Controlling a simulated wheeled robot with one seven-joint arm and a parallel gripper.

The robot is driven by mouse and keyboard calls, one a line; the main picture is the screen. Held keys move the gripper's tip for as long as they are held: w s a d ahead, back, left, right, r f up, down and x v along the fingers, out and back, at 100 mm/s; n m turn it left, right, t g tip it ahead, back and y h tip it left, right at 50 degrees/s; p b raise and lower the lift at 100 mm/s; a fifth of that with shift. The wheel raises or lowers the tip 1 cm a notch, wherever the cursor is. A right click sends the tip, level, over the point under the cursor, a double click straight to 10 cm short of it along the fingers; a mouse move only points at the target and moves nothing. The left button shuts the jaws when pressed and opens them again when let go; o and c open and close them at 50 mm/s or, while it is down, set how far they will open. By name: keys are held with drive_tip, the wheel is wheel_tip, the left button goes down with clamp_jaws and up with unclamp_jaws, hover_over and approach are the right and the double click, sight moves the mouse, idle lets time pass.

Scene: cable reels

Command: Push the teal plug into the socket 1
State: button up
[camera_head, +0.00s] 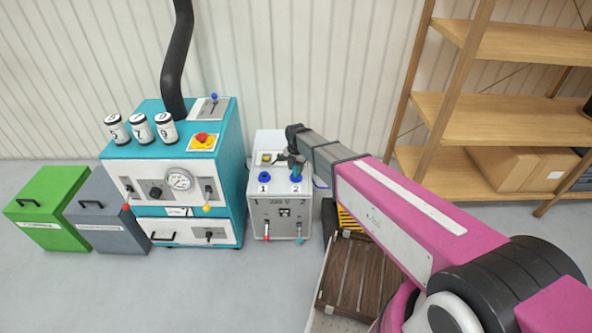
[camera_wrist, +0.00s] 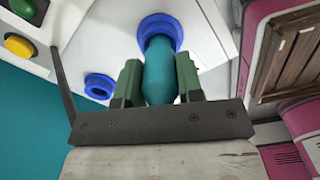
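The grey socket box (camera_head: 280,213) stands beside the teal machine, with two blue sockets on its top. Socket 1 (camera_head: 265,177) is on the left and looks empty. It also shows in the wrist view (camera_wrist: 99,86). Socket 2 (camera_head: 296,177) is on the right and shows large in the wrist view (camera_wrist: 158,22). My gripper (camera_wrist: 158,85) has its green fingers on both sides of the teal plug (camera_wrist: 158,72). The plug's far end overlaps the ring of socket 2. I cannot tell whether it sits in it or is just above.
The teal machine (camera_head: 228,160) stands close on the left of the box. Yellow (camera_wrist: 19,46) and green (camera_wrist: 22,6) buttons are on the box top. A brown slatted crate (camera_head: 352,275) is at the right, below my arm. A wooden shelf (camera_head: 500,105) stands behind it.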

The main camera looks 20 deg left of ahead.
clamp_jaws()
drive_tip(key=shift+r, duration=2.3)
drive_tip(key=shift+r, duration=2.95)
